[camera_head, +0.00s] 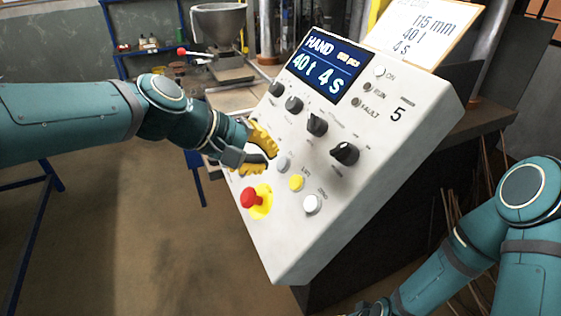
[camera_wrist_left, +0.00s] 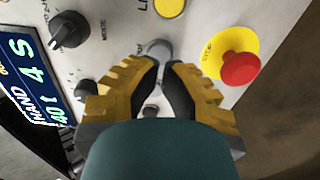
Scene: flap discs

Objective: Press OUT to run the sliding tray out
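A tilted white control panel (camera_head: 365,215) carries a display, dark knobs and a row of round buttons. My left gripper (camera_head: 274,152) is at its lower left face, yellow fingers with dark pads, tips drawn together and holding nothing. A grey button (camera_head: 283,165) lies just beyond the fingertips; it also shows in the left wrist view (camera_wrist_left: 159,47). I cannot tell whether the tips touch it. Beside it are a yellow button (camera_head: 296,183) and a white button (camera_head: 311,204). The sliding tray is not identifiable.
A red emergency stop on a yellow base (camera_head: 249,198) sits close to my left gripper, also in the left wrist view (camera_wrist_left: 239,69). The display (camera_head: 327,68) reads HAND, 40 t, 4 s. A sign (camera_head: 424,32) stands behind the panel. A metal hopper (camera_head: 218,22) is further back.

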